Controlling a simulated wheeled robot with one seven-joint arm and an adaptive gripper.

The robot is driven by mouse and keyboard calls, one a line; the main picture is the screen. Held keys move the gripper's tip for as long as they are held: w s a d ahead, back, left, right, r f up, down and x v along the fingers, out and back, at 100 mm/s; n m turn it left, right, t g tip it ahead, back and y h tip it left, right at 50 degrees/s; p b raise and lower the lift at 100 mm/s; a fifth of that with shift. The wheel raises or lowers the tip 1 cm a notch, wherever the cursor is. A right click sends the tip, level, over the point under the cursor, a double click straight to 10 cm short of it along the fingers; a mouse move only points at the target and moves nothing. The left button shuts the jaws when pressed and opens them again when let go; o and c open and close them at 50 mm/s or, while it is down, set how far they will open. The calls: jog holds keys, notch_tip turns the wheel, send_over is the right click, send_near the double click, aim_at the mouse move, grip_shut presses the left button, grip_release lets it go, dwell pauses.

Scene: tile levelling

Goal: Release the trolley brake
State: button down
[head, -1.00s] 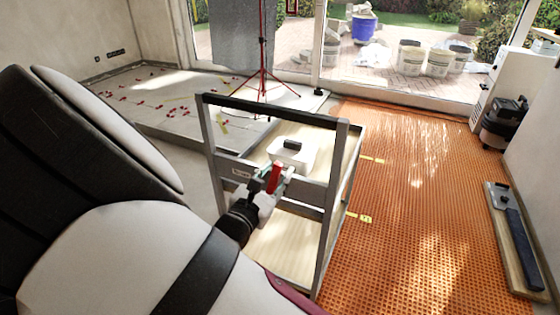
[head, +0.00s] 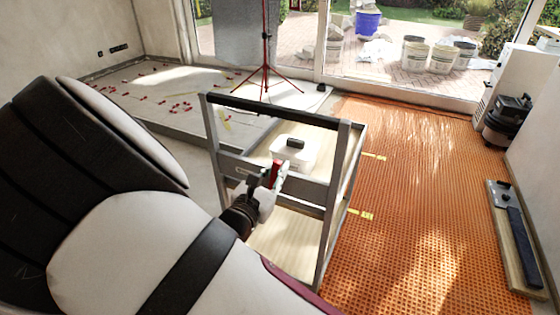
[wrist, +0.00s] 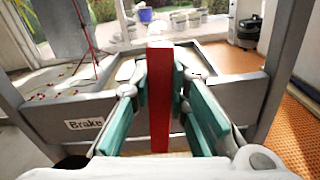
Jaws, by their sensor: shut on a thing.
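The trolley (head: 322,198) is a grey frame with a dark top handle and pale wooden shelves. Its red brake lever (head: 275,173) is at the near side panel, and it stands upright in the middle of the wrist view (wrist: 160,95). In the head view my gripper (head: 266,183) and wrist partly cover the panel and label.
A white container (head: 308,158) with a dark handle stands on the trolley's upper shelf. Orange matting (head: 400,220) covers the floor on the right. A red tripod (head: 265,75) and a raised slab (head: 150,92) lie beyond. A board with a dark tool (head: 515,235) lies at the right.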

jog(key=shift+w+a+r+n+p, duration=0.2)
jog(key=shift+a+n+p, duration=0.15)
jog(key=shift+n+p, duration=0.35)
jog(key=shift+a+f+n+p, duration=0.1)
jog(key=shift+a+n+p, duration=0.2)
jog(key=shift+p, duration=0.25)
jog(key=c, duration=1.5)
grip_release()
jog(key=shift+s, duration=0.1)
jog(key=v, duration=1.1)
jog(key=shift+s+a, duration=0.1)
jog(key=shift+s, duration=0.3)
